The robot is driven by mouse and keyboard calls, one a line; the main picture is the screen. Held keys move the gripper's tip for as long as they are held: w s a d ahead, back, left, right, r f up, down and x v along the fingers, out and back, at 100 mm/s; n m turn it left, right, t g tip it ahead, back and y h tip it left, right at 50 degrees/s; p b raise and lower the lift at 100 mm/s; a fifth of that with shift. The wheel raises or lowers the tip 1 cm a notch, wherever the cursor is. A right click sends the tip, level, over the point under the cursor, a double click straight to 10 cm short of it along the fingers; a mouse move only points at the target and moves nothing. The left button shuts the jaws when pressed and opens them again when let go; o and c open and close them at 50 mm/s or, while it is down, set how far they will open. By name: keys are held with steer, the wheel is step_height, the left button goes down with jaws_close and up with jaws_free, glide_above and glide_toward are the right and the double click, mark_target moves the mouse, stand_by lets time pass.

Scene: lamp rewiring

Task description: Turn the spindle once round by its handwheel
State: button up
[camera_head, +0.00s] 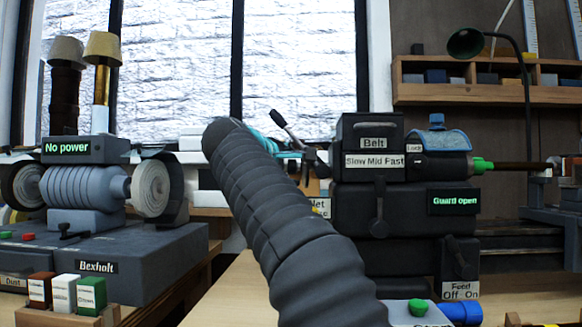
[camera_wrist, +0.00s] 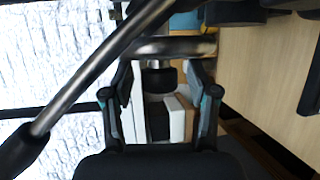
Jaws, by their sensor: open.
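The lathe headstock (camera_head: 378,225) stands right of centre, with a green spindle nose (camera_head: 482,165) and a dark rod at its right. A handle with a black grip (camera_head: 279,118) projects up-left from its left end, where the handwheel itself is not clear. In the wrist view the handle's steel rod (camera_wrist: 95,75) slants across the left, and a short steel bar (camera_wrist: 180,47) lies across the fingertips. My gripper (camera_wrist: 162,75) is open around a black cylindrical part; contact cannot be told. In the head view my arm hides much of the gripper.
A grinder (camera_head: 85,185) labelled "No power" stands left on a grey base. Small boxes (camera_head: 65,291) stand in front of it. A green lamp (camera_head: 508,40) rises behind. Bare bench (camera_head: 225,295) lies left of my arm.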

steer(key=shift+w, duration=0.1)
jaws_close()
steer(key=shift+f+t+b, duration=0.25)
steer(key=shift+t+b, duration=0.15)
steer(key=shift+b, duration=0.65)
steer(key=shift+b, duration=0.35)
steer(key=m+t+h+b, duration=0.1)
steer(key=t+b, duration=0.1)
steer(key=b, duration=0.3)
steer(key=shift+f+m+t+h, duration=0.1)
steer(key=shift+m+t+h, duration=0.2)
steer(key=shift+t, duration=0.1)
steer(key=m+t+h+b, duration=0.1)
steer(key=b, duration=0.2)
steer(key=shift+m+t+h+b, duration=0.3)
steer(key=shift+t+h+b, duration=0.1)
steer(key=shift+t+b, duration=0.15)
steer(key=shift+r+m+t+h+b, duration=0.3)
steer(key=shift+t+b, duration=0.05)
steer(key=shift+b, duration=0.05)
